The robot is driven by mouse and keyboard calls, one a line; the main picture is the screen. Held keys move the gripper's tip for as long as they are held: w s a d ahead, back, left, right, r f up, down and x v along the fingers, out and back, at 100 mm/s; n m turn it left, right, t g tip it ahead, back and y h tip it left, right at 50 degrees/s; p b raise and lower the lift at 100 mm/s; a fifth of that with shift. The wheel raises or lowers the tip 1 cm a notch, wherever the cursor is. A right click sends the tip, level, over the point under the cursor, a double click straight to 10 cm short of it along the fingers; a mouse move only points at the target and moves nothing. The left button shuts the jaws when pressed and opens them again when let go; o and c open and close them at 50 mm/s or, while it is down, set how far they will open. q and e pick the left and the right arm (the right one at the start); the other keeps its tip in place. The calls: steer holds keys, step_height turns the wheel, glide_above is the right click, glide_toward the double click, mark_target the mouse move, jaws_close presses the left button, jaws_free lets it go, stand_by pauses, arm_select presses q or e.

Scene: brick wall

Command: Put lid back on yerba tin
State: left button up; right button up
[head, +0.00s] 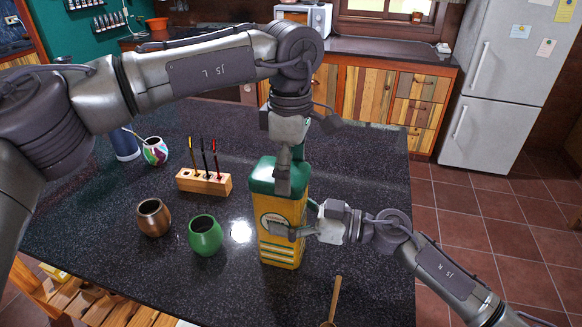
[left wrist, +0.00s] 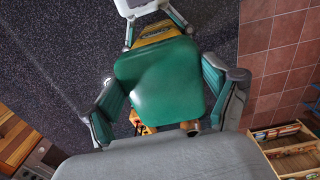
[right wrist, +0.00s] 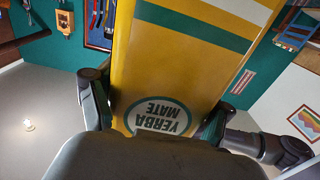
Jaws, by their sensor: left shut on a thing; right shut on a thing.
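The yerba tin (head: 282,247) is a tall yellow box with green and white bands, upright on the dark counter. Its "YERBA MATE" label shows upside down in the right wrist view (right wrist: 155,118). The green lid (head: 262,172) is at the tin's top; I see no clear gap, but cannot tell whether it is seated. My left gripper (head: 284,178) points down and is shut on the lid, with a finger on each side of it in the left wrist view (left wrist: 160,80). My right gripper (head: 297,218) comes from the right and is shut around the tin's body.
Left of the tin stand a green cup (head: 206,238), a brown gourd (head: 153,218), a wooden block (head: 204,183) with several upright straws, a patterned gourd (head: 155,151) and a blue cylinder (head: 124,143). A wooden spoon (head: 334,300) lies near the front. The counter (head: 370,180) right of the tin is clear.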

arm_select(q)
steer(key=shift+f, duration=0.65)
steer(key=o, duration=0.8)
step_height(320, 180, up, 12)
steer(key=shift+r, duration=0.1)
arm_select(e)
steer(key=o, duration=1.6)
steer(key=shift+a, duration=0.1)
steer(key=v, duration=1.2)
